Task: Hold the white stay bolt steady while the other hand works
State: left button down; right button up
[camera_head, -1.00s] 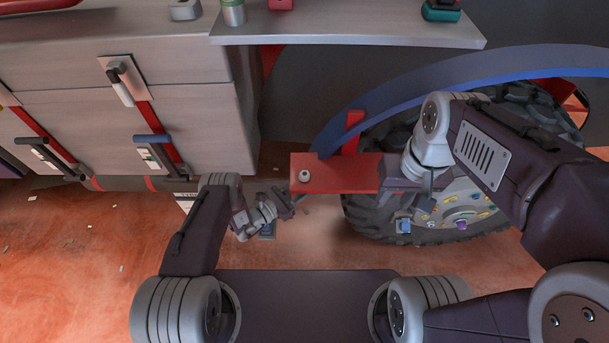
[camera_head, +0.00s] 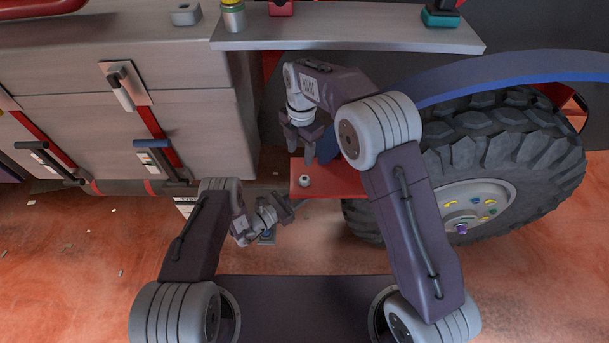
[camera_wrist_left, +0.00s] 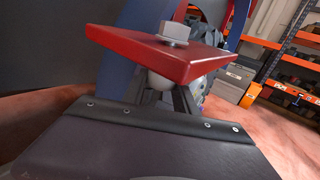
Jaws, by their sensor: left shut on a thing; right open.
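The white stay bolt (camera_head: 305,181) shows as a small pale head on top of the red bracket plate (camera_head: 328,188). In the left wrist view its head (camera_wrist_left: 174,32) stands on the tilted-looking red plate (camera_wrist_left: 160,53). My left gripper (camera_head: 287,207) is low at the plate's left front corner, shut on the bolt from below; the grip itself is mostly hidden under the plate. My right gripper (camera_head: 309,148) is open and empty, pointing down above the rear of the plate, behind the bolt head.
A large black tyre (camera_head: 500,150) stands to the right under a blue fender (camera_head: 500,75). A grey shelf (camera_head: 350,35) with small items overhangs the back. Grey drawers (camera_head: 120,120) with handles stand at left. Orange racking (camera_wrist_left: 285,55) is farther off in the left wrist view.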

aim_at(304, 178)
jog(key=shift+n, duration=0.8)
jog(key=f, duration=0.8)
jog(key=d+f, duration=0.1)
jog(key=f, duration=0.4)
jog(key=shift+w+d, duration=0.1)
jog(key=shift+w, duration=0.25)
jog(key=shift+c, duration=0.3)
grip_shut()
